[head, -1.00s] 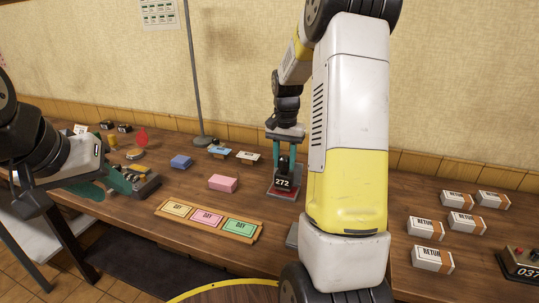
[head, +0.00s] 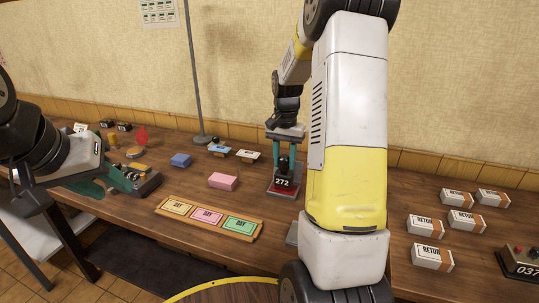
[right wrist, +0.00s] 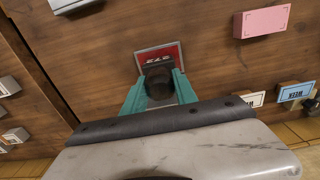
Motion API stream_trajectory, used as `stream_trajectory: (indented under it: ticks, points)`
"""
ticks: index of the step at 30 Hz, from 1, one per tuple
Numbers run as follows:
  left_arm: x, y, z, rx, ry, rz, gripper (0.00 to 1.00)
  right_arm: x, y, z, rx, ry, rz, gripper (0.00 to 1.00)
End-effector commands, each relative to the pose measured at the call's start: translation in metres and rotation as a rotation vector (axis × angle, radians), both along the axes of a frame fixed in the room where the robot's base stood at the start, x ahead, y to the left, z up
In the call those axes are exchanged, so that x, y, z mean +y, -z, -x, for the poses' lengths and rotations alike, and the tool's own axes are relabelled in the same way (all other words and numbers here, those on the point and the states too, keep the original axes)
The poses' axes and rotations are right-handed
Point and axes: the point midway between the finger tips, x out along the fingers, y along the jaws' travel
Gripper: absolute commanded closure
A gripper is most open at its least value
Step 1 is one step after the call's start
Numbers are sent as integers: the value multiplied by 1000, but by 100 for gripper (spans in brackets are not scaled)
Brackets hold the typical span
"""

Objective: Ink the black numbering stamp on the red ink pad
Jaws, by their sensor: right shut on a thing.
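The black numbering stamp (head: 282,182), with a white 272 label on its front, is upright at the red ink pad (head: 286,194). My right gripper (head: 283,163) is shut on the stamp from above, with its teal fingers on either side. In the right wrist view, the stamp's dark round top (right wrist: 158,80) sits between the fingers, and the red pad (right wrist: 158,57) shows in its grey tray just beyond. I cannot tell if the stamp's base touches the pad. My left gripper (head: 125,180) is low over the table's left side; its jaw opening is unclear.
A wooden tray with three coloured DAY cards (head: 208,217) lies in front, and a pink block (head: 223,181) is left of the pad. Several RETURN boxes (head: 432,257) stand at the right, beside a counter device (head: 522,263). A grey pole (head: 192,80) rises at the back.

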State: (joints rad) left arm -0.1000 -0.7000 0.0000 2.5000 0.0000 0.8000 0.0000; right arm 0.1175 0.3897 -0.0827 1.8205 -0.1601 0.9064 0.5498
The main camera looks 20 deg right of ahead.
Motion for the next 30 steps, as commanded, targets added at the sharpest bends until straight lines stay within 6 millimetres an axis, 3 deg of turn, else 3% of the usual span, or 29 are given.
stream_trajectory:
  ticks: [16, 30]
  points:
    - [0, 0, 0, 0, 0, 0, 64, 0, 0, 1, 2, 0, 0, 100]
    - [0, 0, 0, 0, 0, 0, 64, 0, -37, 0, -1, 0, 0, 100]
